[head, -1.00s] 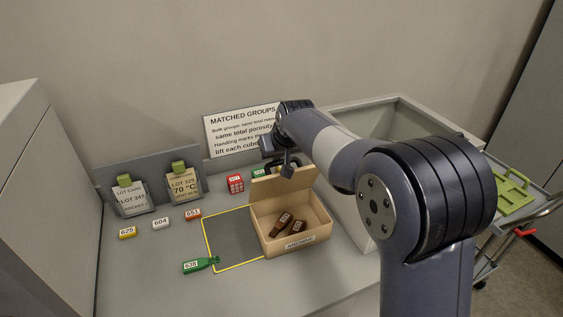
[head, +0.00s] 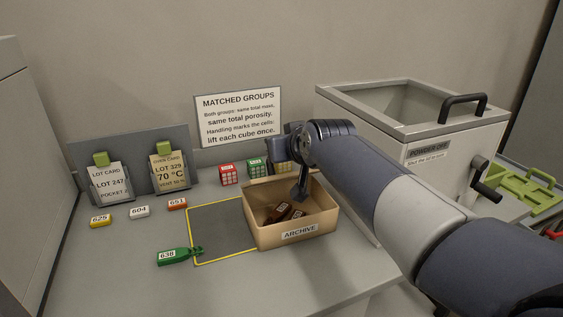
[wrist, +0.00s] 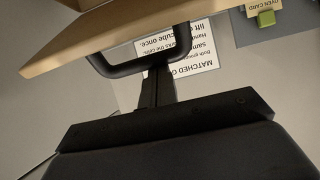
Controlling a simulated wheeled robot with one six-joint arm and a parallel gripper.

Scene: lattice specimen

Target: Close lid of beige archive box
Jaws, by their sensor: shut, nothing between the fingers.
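The beige archive box (head: 291,233) stands open on the bench, with its ARCHIVE label facing forward. Its lid (head: 268,187) appears raised along the back edge, partly hidden by my gripper. Brown pieces (head: 280,211) with white labels lie inside the box. My gripper (head: 299,196) points down at the box opening, in front of the lid, shut and empty. In the wrist view a beige panel (wrist: 130,30), apparently the lid, crosses the top close to my gripper; I cannot tell whether they touch.
A powder bin (head: 420,145) with black handles stands right of the box. Red (head: 229,174) and green (head: 256,168) cubes stand behind it. A yellow-outlined grey mat (head: 217,225) lies left, with a green tagged piece (head: 174,256) at its corner. The front bench is mostly clear.

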